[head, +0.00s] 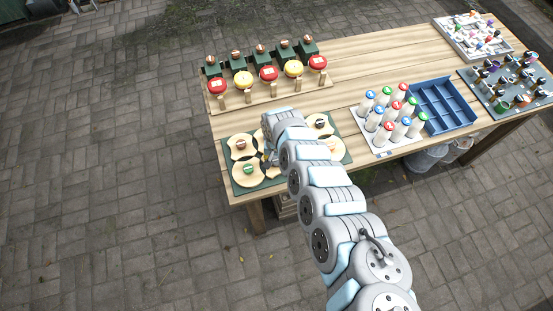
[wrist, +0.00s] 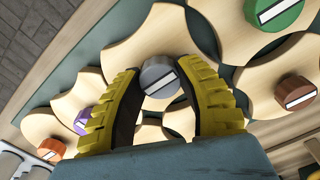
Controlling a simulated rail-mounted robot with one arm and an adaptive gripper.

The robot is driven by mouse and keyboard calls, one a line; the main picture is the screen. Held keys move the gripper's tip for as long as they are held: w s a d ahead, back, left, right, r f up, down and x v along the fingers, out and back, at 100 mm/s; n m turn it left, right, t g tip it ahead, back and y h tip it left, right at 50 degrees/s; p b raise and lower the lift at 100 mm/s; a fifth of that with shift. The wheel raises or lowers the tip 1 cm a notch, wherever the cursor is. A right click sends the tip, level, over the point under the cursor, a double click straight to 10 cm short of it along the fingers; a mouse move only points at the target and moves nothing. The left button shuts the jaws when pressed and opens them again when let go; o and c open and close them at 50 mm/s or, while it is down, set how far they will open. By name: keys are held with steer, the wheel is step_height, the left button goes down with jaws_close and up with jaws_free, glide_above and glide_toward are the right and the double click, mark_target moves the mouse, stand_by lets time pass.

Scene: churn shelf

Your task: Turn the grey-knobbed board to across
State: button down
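The grey knob (wrist: 160,77) with a white bar on its face shows in the wrist view, on a pale wooden board (wrist: 150,35) with curved-in sides. The white bar slants up to the right. My gripper (wrist: 160,70) has its yellow fingers on both sides of the knob, with hardly any gap showing; whether they press on it cannot be told. In the head view, my gripper (head: 267,160) is down over the dark green panel (head: 231,127), and my arm hides the grey knob and part of the boards.
Neighbouring boards carry a green knob (wrist: 273,12), a brown knob (wrist: 295,92), a purple knob (wrist: 87,120) and an orange knob (wrist: 51,149). Behind stands a row of red and yellow buttons (head: 268,73). Capped bottles (head: 386,115) and a blue tray (head: 443,105) are to the right.

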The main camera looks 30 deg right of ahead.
steer(key=shift+n, duration=0.3)
steer(key=n, duration=1.3)
steer(key=shift+n+b, duration=0.35)
steer(key=shift+n, duration=1.75)
steer(key=c, duration=0.6)
jaws_free()
